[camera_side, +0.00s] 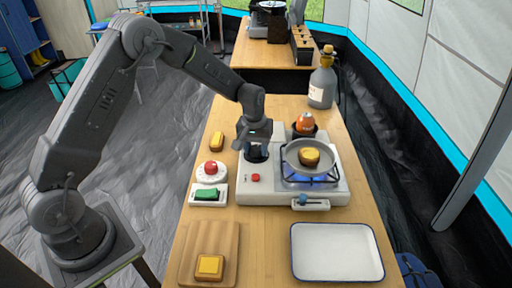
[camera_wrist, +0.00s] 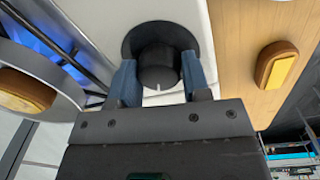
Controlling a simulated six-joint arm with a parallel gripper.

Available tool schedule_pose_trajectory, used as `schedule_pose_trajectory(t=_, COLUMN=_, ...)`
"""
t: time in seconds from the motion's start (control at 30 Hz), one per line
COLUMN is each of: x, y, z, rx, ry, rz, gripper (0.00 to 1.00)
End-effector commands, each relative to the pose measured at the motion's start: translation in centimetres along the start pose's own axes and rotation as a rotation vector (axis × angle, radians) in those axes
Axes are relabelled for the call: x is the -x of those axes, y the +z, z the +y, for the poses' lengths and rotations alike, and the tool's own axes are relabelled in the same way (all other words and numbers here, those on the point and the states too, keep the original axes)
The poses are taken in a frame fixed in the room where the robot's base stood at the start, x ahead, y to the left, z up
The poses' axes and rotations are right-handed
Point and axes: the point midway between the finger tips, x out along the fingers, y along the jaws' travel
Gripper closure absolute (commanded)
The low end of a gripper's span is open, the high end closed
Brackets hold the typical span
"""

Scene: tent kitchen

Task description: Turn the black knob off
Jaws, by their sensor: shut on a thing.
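The black knob (camera_wrist: 159,66) sits on the white stove (camera_side: 257,191), on a dark round base. In the wrist view, a white mark on the knob points toward my gripper. My gripper (camera_wrist: 158,85) is shut on the knob, with one blue finger on each side of it. In the side view, my gripper (camera_side: 257,152) reaches down over the left part of the stove and mostly hides the knob. A blue flame (camera_side: 314,180) burns under the pan (camera_side: 309,157); it also shows in the wrist view (camera_wrist: 38,38).
The pan holds a yellow-brown piece (camera_side: 309,156). A red button (camera_side: 256,177) is on the stove front. A white device with a red knob (camera_side: 211,170), a green item (camera_side: 206,194), a bread-like piece (camera_side: 217,141), a tray (camera_side: 337,252) and a bottle (camera_side: 322,85) stand around the stove.

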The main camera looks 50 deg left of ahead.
Motion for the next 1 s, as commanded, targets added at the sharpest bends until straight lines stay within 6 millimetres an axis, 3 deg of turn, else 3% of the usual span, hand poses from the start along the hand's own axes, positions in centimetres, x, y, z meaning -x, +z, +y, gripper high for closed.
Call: schedule_pose_trajectory(t=1.0, x=0.09, y=-0.1, z=0.1, rx=-0.893, ry=0.001, rz=-0.052, gripper=0.8)
